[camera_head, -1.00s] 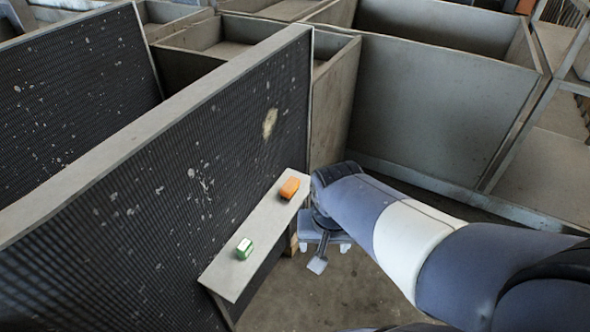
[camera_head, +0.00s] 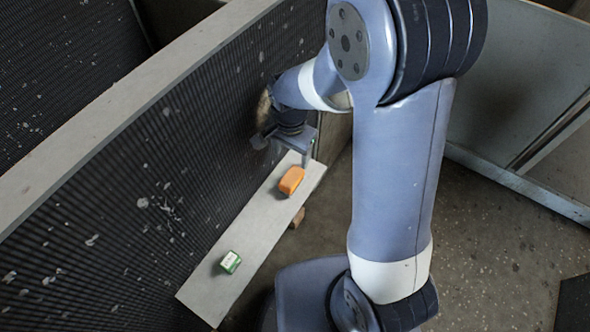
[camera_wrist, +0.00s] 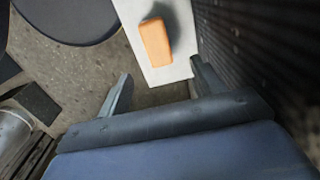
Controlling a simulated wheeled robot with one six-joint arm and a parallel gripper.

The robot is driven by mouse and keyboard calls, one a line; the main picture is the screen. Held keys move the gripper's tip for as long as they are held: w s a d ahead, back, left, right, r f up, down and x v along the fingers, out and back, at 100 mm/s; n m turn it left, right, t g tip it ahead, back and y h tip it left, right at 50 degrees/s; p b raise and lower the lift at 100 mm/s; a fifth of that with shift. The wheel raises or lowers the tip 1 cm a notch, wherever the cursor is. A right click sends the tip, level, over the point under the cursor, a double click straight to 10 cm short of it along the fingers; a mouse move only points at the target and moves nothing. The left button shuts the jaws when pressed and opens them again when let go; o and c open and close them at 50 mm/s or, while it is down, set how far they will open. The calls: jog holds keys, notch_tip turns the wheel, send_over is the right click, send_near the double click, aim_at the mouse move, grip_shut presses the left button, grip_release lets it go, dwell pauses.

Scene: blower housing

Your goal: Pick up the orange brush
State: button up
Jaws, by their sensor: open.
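The orange brush (camera_head: 291,180) lies on a narrow pale shelf (camera_head: 252,225) along the dark mesh panel, near the shelf's far end. It also shows in the wrist view (camera_wrist: 156,43), ahead of my fingers. My gripper (camera_head: 290,150) is above the far end of the shelf, close to the mesh panel and behind the brush. In the wrist view my gripper (camera_wrist: 158,92) has its two fingers apart with nothing between them. The brush is beyond the fingertips and is not touched.
A small green and white box (camera_head: 230,262) lies on the near part of the shelf. The dark mesh panel (camera_head: 200,140) rises along the shelf's left side. Grey sheet-metal walls (camera_head: 520,90) stand at the right.

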aim_at(292, 176)
notch_tip(292, 176, down, 5)
jog(key=shift+f+b, duration=0.2)
jog(key=shift+b, duration=0.1)
jog(key=shift+s+f, duration=0.15)
jog(key=shift+f, duration=1.25)
jog(key=shift+s+f, duration=0.15)
jog(key=shift+f, duration=1.2)
jog(key=c, duration=1.1)
jog(key=shift+r, duration=0.1)
notch_tip(292, 176, up, 10)
jog(key=shift+f+p, duration=0.1)
jog(key=shift+p, duration=0.25)
